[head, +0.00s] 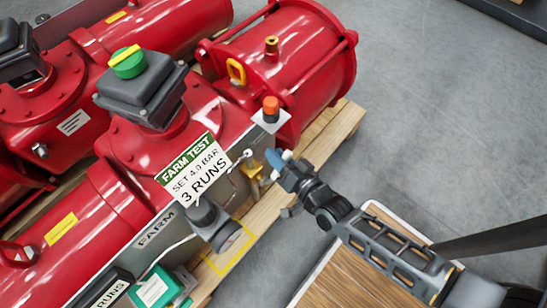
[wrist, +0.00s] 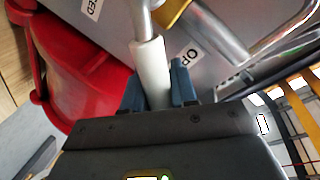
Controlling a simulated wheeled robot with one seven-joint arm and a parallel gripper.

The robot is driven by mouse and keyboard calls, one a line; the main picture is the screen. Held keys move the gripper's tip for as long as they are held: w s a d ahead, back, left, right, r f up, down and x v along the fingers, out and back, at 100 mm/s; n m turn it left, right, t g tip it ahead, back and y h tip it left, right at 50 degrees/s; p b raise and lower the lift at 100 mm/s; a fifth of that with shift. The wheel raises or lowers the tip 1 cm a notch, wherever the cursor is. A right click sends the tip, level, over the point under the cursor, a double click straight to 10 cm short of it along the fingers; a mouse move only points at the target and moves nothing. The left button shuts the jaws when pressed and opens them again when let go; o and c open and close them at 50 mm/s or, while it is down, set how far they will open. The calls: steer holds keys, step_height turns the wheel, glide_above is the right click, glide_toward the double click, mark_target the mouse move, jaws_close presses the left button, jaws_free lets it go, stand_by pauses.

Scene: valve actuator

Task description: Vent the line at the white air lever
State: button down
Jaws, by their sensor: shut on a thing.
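The white air lever (wrist: 149,66) is a white sleeve on a metal rod in the wrist view. Its lower end lies between the blue fingertips of my gripper (wrist: 160,88), which is shut on it. In the head view my gripper (head: 279,161) is at the side of the red actuator, beside a brass fitting (head: 253,172). The lever is mostly hidden there by the fingers.
Red actuators (head: 290,60) stand on a wooden pallet (head: 338,128). A grey regulator (head: 212,224) sticks out near my gripper, with an orange-topped button (head: 271,106) above. A wood-topped table (head: 345,280) is at lower right.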

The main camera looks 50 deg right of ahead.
step_height(320, 180, down, 6)
steer(key=d+m+y+b, duration=0.2)
steer(key=m+y+b, duration=0.1)
steer(key=m+b, duration=0.4)
steer(key=shift+g+b, duration=0.4)
steer(key=shift+b, duration=0.35)
steer(key=shift+s+f+m, duration=0.1)
steer(key=shift+m, duration=0.2)
steer(key=c, duration=1)
jaws_free()
steer(key=p+v, duration=0.1)
steer(key=v, duration=0.6)
steer(key=shift+s+p, duration=0.35)
